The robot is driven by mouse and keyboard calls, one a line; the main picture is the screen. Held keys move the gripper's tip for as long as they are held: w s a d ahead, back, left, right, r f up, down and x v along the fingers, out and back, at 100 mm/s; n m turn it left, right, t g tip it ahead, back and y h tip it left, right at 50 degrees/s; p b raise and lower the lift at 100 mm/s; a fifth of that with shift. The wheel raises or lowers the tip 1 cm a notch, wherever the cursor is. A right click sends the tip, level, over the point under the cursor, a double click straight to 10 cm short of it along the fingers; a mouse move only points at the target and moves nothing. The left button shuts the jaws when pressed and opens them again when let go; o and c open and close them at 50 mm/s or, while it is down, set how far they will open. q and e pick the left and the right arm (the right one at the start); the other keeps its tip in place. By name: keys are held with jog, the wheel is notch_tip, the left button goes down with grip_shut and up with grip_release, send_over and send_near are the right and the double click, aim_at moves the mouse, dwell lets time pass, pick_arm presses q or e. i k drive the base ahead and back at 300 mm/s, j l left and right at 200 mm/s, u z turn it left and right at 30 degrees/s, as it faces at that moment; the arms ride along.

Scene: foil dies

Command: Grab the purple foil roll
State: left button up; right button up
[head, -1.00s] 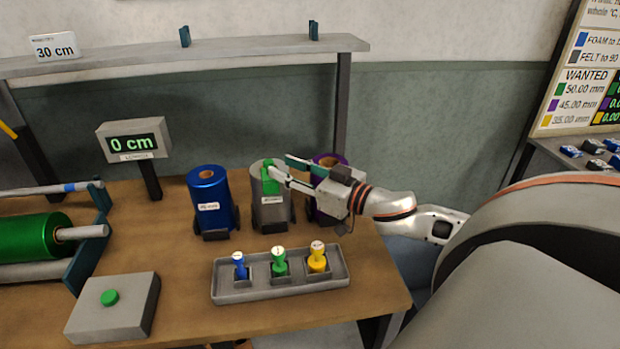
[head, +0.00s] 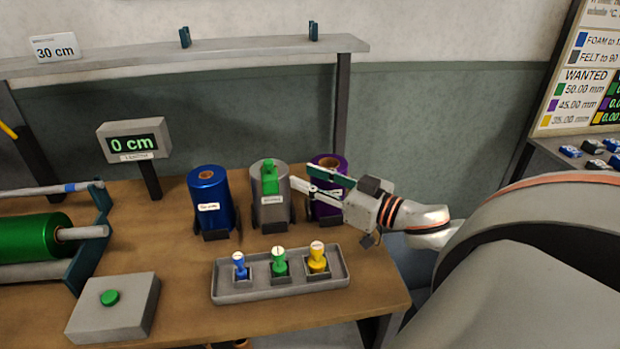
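The purple foil roll (head: 324,210) stands upright at the right end of a row of rolls on the table. My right gripper (head: 303,175) is in front of it and hides much of its upper part; its top rim and lower left side show. The gripper's pale finger and its teal finger are spread apart, pointing left toward the grey roll, with nothing seen between them. I cannot tell whether either finger touches the purple roll. My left gripper is out of view.
A grey tray (head: 230,289) of coloured dies lies in front. A display (head: 133,142) reads 0 cm.

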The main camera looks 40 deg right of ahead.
aim_at(319, 208)
jog(key=k+l, duration=0.2)
jog(key=k, duration=0.3)
jog(key=k+l, duration=0.15)
jog(key=k, duration=0.35)
